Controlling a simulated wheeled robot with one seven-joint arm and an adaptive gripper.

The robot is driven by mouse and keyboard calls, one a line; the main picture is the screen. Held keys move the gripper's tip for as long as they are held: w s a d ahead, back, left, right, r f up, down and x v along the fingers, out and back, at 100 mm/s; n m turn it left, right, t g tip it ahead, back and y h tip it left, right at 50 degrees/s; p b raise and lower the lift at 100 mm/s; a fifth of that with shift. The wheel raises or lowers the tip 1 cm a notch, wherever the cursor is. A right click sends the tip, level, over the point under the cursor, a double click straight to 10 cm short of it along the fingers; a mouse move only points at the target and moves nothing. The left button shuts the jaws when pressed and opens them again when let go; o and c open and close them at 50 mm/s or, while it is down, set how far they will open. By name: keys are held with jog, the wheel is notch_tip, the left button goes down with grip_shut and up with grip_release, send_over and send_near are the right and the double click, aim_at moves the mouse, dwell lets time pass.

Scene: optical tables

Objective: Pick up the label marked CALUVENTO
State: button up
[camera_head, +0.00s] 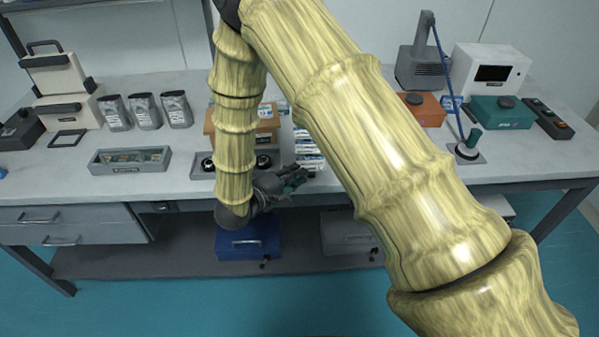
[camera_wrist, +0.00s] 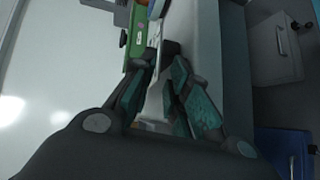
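No lettering reading CALUVENTO is legible in either view. A stack of small white and blue printed pieces (camera_head: 308,150), possibly labels, lies near the front of the bench. My gripper (camera_head: 295,179) is low at the bench's front edge, just in front of this stack. In the wrist view my gripper (camera_wrist: 163,80) has its two teal-padded fingers apart. A white strip (camera_wrist: 155,100) shows in the gap between them; I cannot tell whether they touch it. A green piece (camera_wrist: 139,40) is beyond the left finger. My arm hides part of the bench.
A wooden box (camera_head: 268,128) stands behind my gripper. A grey tray (camera_head: 130,161) and several pouches (camera_head: 145,111) are to the left. An orange box (camera_head: 425,109) and a teal box (camera_head: 502,112) are at the right. A blue case (camera_head: 248,239) sits on the lower shelf.

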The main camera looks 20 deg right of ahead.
jog(key=shift+w+d+f, duration=0.1)
jog(key=shift+w+d, duration=0.05)
jog(key=shift+d, duration=0.15)
grip_shut()
notch_tip(320, 180, up, 3)
jog(key=p, duration=0.2)
jog(key=shift+f+p, duration=0.15)
jog(key=shift+p, duration=0.15)
jog(key=shift+a, duration=0.1)
